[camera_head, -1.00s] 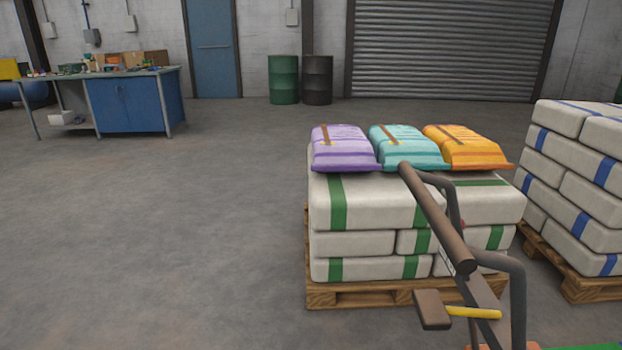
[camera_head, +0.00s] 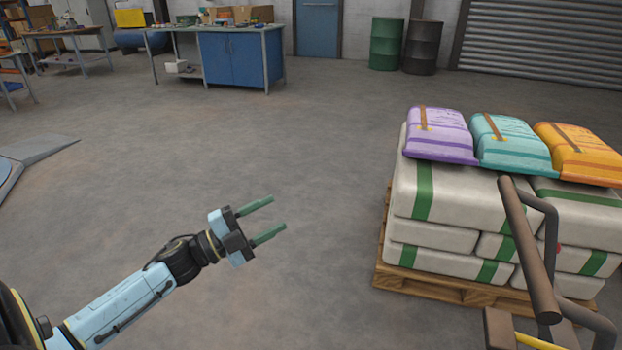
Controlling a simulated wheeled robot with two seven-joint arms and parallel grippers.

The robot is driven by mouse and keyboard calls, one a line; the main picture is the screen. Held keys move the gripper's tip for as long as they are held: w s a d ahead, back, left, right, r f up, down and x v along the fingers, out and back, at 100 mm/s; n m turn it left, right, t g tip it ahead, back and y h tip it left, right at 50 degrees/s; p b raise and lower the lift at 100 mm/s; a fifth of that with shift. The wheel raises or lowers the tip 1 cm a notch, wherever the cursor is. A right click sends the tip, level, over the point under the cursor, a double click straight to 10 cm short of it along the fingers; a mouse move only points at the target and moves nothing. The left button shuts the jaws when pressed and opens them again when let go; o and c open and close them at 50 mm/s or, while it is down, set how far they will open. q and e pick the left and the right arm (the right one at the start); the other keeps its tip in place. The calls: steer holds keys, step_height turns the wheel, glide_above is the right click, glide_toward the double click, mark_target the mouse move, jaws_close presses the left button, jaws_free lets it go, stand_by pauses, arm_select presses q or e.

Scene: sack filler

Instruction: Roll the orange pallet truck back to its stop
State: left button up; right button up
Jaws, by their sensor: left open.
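The pallet truck shows only by its brown-grey handle (camera_head: 528,250), with a looped bar and a yellow lever, at the lower right. Its orange body is out of view. The handle stands in front of a wooden pallet (camera_head: 450,288) stacked with white, green-striped sacks (camera_head: 438,190). My left gripper (camera_head: 264,218) is open and empty over bare floor, well to the left of the handle and the pallet. My right gripper is not in view. No stop for the truck can be made out.
Purple (camera_head: 438,134), teal (camera_head: 510,142) and orange (camera_head: 580,152) sacks lie on top of the stack. A blue workbench (camera_head: 240,58) and green (camera_head: 386,44) and dark (camera_head: 423,46) drums stand at the back. A low metal plate (camera_head: 35,150) lies at left. The middle floor is clear.

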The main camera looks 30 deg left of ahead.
arm_select(q)
steer(key=s+a+r+m+g+h+p, duration=0.2)
steer(key=s+a+r+m+g+h, duration=0.1)
steer(key=r+m+g+h, duration=0.4)
steer(key=w+d+m+b, duration=0.1)
steer(key=w+d, duration=0.6)
steer(key=d, duration=0.3)
steer(key=shift+w+d+t+y, duration=0.25)
steer(key=shift+d+t+y, duration=0.15)
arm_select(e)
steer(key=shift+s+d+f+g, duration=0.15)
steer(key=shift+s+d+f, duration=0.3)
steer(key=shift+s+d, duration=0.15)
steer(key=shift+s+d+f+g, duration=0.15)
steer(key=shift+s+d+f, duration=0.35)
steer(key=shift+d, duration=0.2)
arm_select(q)
steer(key=c, duration=0.9)
jaws_close()
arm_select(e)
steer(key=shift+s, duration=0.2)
